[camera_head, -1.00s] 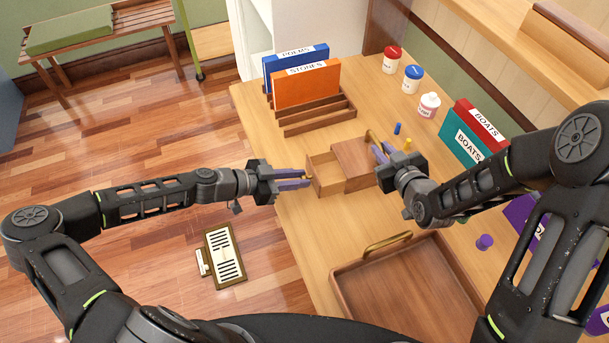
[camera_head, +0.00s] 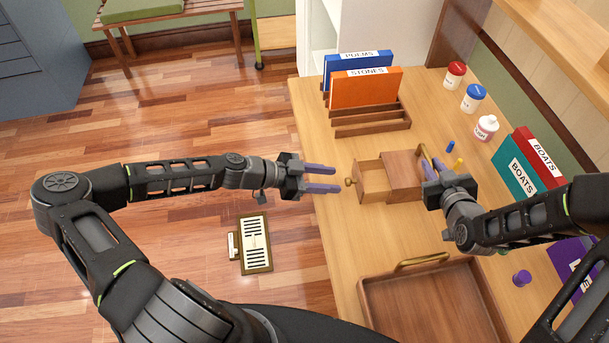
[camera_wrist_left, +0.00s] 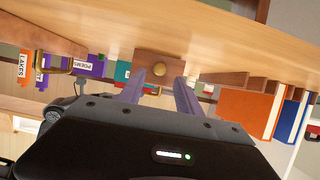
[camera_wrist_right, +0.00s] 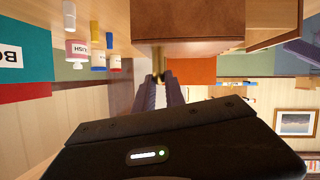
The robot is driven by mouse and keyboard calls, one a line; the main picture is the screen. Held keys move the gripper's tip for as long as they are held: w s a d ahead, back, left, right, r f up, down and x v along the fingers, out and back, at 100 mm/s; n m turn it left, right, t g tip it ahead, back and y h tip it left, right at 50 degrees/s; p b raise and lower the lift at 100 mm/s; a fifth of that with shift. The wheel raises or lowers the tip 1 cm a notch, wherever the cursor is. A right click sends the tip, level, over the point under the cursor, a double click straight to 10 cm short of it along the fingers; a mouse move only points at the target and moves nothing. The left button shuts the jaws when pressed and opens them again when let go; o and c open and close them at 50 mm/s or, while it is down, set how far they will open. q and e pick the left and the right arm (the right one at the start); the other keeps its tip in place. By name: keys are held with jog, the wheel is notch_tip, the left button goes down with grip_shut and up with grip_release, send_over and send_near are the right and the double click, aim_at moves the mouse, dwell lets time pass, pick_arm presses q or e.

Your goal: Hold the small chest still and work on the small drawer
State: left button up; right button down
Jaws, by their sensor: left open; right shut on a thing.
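The small wooden chest (camera_head: 404,177) stands on the desk, and its small drawer (camera_head: 371,181) is partly open toward the left. The drawer looks empty. Its round brass knob (camera_head: 349,182) faces my left gripper (camera_head: 339,179), which is open and just left of the knob, apart from it. In the left wrist view the knob (camera_wrist_left: 159,69) shows ahead, between the open fingers. My right gripper (camera_head: 430,172) is shut on the brass handle (camera_wrist_right: 158,62) at the chest's right side; its fingertips partly hide the handle.
A wooden tray (camera_head: 362,288) with a brass handle lies in front. Book racks (camera_head: 372,120) with blue and orange books stand behind the chest. A blue peg (camera_head: 449,146), a yellow peg (camera_head: 459,164) and several jars are to the right. The desk's left edge drops to the floor.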

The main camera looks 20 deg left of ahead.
pick_arm(q)
jog(key=v, duration=0.7)
jog(key=shift+s+a, duration=0.2)
jog(key=shift+a, duration=0.15)
jog(key=shift+r, duration=0.1)
pick_arm(e)
jog(key=c, duration=1.3)
grip_release()
jog(key=v, duration=0.7)
jog(key=shift+s+d+r, duration=0.1)
jog(key=shift+s, duration=0.1)
